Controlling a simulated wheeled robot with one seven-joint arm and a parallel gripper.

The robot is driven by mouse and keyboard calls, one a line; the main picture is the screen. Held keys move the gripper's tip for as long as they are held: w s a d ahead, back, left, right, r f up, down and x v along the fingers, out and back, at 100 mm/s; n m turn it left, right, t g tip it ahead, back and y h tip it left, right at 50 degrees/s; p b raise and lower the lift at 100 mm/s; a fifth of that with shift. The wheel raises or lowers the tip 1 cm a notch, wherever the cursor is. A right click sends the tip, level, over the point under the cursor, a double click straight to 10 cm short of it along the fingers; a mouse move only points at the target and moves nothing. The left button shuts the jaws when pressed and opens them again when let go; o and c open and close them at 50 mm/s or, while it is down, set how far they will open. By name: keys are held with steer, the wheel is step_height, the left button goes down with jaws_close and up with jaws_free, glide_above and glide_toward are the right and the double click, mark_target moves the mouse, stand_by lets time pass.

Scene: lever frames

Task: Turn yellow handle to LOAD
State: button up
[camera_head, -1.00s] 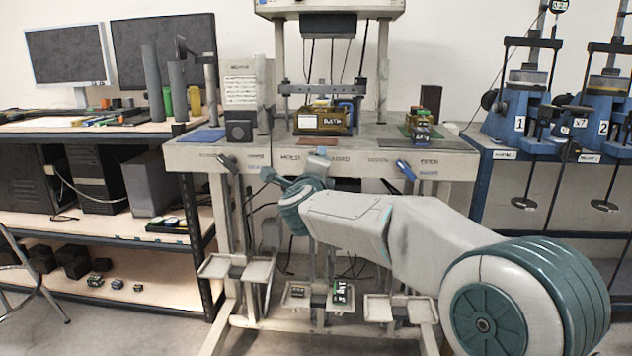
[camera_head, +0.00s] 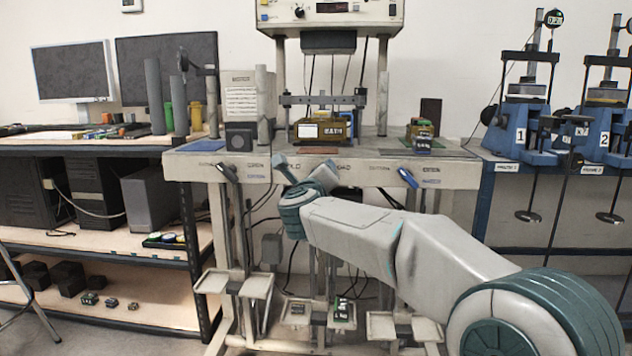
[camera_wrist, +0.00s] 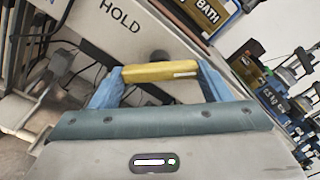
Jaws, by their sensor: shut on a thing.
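The yellow handle (camera_wrist: 158,72) is between the two blue fingers of my gripper (camera_wrist: 160,82) in the wrist view. The gripper is shut on it, with the bar lying across between the fingers. A dark round pivot (camera_wrist: 160,55) shows just behind the handle. The word HOLD (camera_wrist: 120,17) is on the panel at the upper left. In the head view my gripper (camera_head: 281,166) is at the bench's front panel, and the yellow handle cannot be made out there. The LOAD label (camera_head: 343,168) shows right of the gripper.
A blue lever (camera_head: 408,178) is on the front panel at the right, and a dark lever (camera_head: 228,172) at the left. Small trays (camera_head: 390,327) stand low under the bench. Weights stand on the bench top (camera_head: 400,150). Cables hang at the left in the wrist view.

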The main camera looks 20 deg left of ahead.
steer(key=o, duration=1)
steer(key=shift+p+v, duration=0.9)
steer(key=shift+v, duration=6.05)
steer(key=shift+a, duration=0.1)
